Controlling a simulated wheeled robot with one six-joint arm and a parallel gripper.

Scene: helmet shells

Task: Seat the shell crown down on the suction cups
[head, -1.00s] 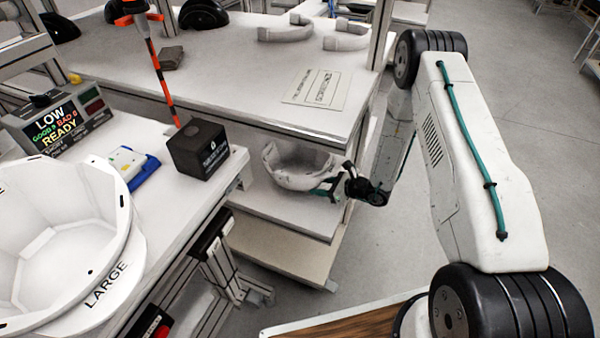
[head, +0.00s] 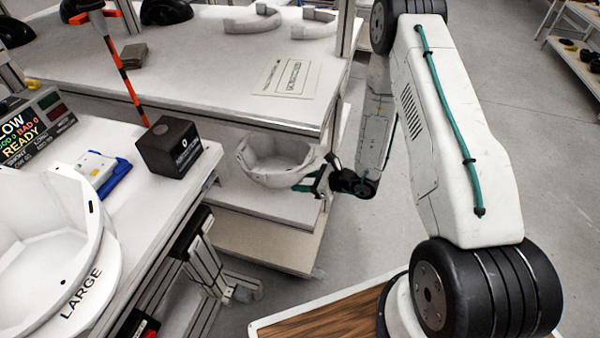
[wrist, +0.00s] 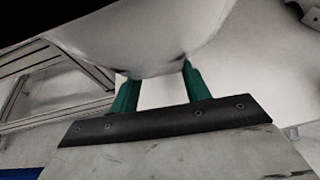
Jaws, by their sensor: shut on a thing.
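A white helmet shell (head: 272,162) is at the lower shelf in the head view, its hollow side facing up. My gripper (head: 318,182) is shut on the shell's right rim. In the wrist view, the green fingers of my gripper (wrist: 158,88) meet the edge of the shell (wrist: 150,40), which fills the upper middle. I cannot tell whether the shell touches the shelf. A large white faceted bowl-like piece marked LARGE (head: 50,240) stands on the left bench. No suction cups can be made out.
A black box (head: 168,147), a blue-and-white block (head: 103,172) and a display reading READY (head: 35,125) are on the left bench. Open floor (head: 490,110) lies right.

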